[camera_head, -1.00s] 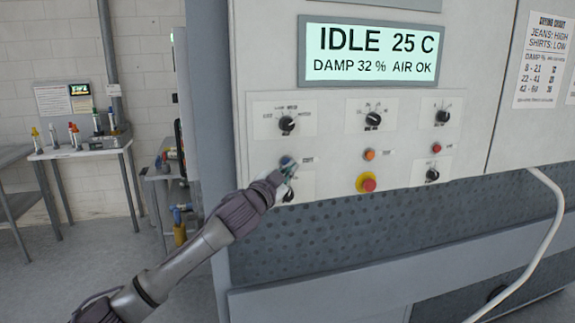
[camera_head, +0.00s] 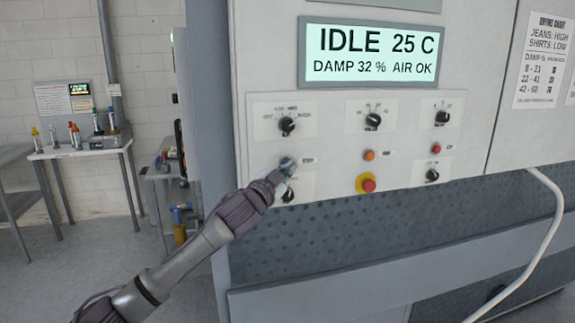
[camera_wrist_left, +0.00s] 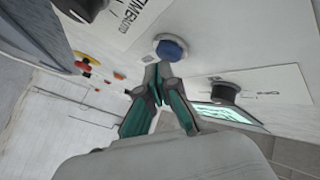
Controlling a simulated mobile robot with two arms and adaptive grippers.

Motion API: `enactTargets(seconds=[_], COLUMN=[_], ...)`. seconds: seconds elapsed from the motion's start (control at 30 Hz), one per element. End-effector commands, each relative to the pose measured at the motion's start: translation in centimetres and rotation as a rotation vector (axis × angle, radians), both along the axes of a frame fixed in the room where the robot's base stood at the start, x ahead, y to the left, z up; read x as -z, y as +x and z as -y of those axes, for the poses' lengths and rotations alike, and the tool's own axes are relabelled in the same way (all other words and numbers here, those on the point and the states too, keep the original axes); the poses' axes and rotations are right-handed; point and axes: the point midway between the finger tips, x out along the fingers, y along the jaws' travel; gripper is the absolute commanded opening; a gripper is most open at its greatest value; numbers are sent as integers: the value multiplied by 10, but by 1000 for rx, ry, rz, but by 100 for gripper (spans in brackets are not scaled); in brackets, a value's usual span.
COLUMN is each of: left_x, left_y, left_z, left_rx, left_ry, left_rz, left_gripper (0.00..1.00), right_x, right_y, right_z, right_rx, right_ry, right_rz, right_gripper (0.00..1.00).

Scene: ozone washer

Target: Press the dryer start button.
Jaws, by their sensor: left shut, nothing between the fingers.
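The dryer's control panel (camera_head: 330,170) faces me. Its display (camera_head: 368,52) reads IDLE 25 C, DAMP 32 %, AIR OK. A round blue button (camera_wrist_left: 172,47) shows in the left wrist view, just beyond my fingertips. My left gripper (camera_head: 284,168) is shut and empty, at the left part of the panel, and hides most of the button area in the head view. In the left wrist view its fingertips (camera_wrist_left: 157,80) are close to the button's lower edge; I cannot tell whether they touch it. My right gripper is not in view.
Black dials (camera_head: 287,124) sit above and below the fingertips. An orange button (camera_head: 369,155), a red button (camera_head: 436,149) and a red emergency stop (camera_head: 368,185) on yellow are to the right. A white hose (camera_head: 545,240) hangs at right. A table (camera_head: 80,150) stands far left.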

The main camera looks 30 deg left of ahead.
Motion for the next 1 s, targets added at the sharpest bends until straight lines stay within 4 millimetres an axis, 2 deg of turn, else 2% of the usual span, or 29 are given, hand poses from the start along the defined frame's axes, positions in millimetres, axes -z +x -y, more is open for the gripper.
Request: enactTargets(seconds=[1.0], left_x=[0], left_y=[6], left_z=[-7], left_rx=[0], left_ry=[-1], left_rz=[-1], left_gripper=[0], right_x=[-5], right_y=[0], right_z=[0], right_rx=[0], right_ry=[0], right_rz=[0], right_gripper=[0])
